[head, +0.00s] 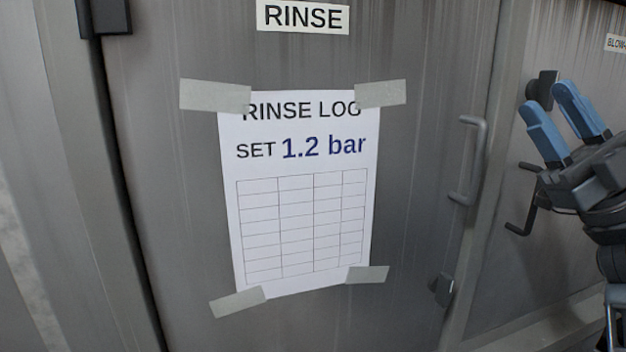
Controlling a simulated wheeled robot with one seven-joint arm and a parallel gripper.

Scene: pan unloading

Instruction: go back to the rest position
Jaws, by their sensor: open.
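My gripper (566,122) shows at the right edge of the head view. Its two blue fingers point up and to the left, spread apart with nothing between them. It is open and empty, in front of the grey panel to the right of the door. My dark wrist is below it and partly cut off by the picture's edge.
A grey metal door (420,60) labelled RINSE (303,16) fills most of the view. A taped paper sheet (300,190) on it reads "RINSE LOG, SET 1.2 bar" above an empty table. A door handle (470,160) stands out left of my gripper.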

